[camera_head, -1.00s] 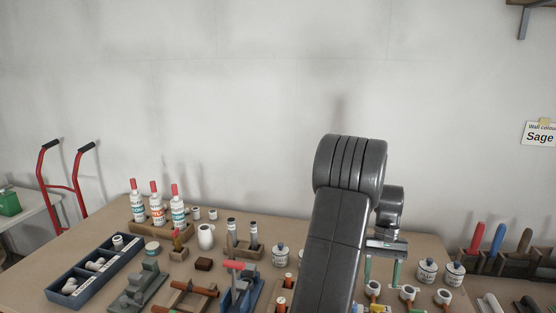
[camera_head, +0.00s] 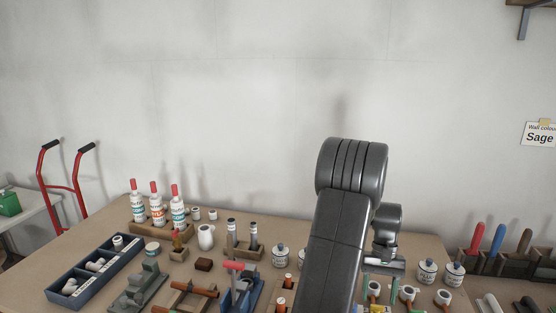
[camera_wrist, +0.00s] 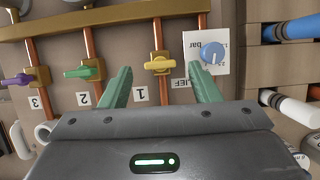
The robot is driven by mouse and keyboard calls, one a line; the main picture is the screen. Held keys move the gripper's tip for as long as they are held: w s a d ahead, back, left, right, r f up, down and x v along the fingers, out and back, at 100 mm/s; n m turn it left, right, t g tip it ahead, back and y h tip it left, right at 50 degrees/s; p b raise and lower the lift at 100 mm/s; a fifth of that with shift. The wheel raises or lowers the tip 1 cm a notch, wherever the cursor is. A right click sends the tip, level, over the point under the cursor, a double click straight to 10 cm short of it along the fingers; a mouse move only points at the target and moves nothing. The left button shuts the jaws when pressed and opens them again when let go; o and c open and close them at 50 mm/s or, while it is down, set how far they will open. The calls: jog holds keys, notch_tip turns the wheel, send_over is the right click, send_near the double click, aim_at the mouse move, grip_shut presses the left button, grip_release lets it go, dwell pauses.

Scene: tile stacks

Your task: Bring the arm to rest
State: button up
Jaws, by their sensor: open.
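My gripper shows in the wrist view (camera_wrist: 159,68) as two green fingers spread well apart, with nothing between them. It points at a board of copper pipes (camera_wrist: 88,42) with a yellow valve (camera_wrist: 160,64), a green valve (camera_wrist: 83,72) and a purple valve (camera_wrist: 17,80). The yellow valve appears between and beyond the fingertips; I cannot tell the exact gap. In the head view my dark arm rises at centre right and bends down over the bench, with its wrist low at the right.
The brown bench (camera_head: 115,237) is crowded with small items. Red-capped bottles (camera_head: 156,204) stand at the back left, near a blue divided tray (camera_head: 97,270). White jars (camera_head: 427,271) stand right of my arm.

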jog(key=shift+x, duration=1)
jog(key=shift+s+f+n, duration=0.1)
jog(key=shift+f+n, duration=0.2)
jog(key=n+b, duration=0.1)
jog(key=n+h, duration=0.1)
jog(key=n, duration=0.1)
jog(key=shift+a+h+b, duration=0.2)
jog(key=shift+h+b, duration=0.1)
jog(key=shift+b, duration=0.1)
jog(key=n+h+b, duration=0.1)
jog(key=n, duration=0.1)
jog(key=n+b, duration=0.1)
jog(key=n, duration=0.1)
jog(key=shift+a+n+t+h+b, duration=0.1)
jog(key=shift+n+t+h+b, duration=0.2)
jog(key=shift+n+h, duration=0.1)
jog(key=shift+r+n, duration=0.2)
jog(key=shift+n, duration=0.3)
jog(key=v, duration=1.3)
jog(key=shift+r+p, duration=0.3)
jog(key=shift+r, duration=0.05)
jog(key=shift+a, duration=0.15)
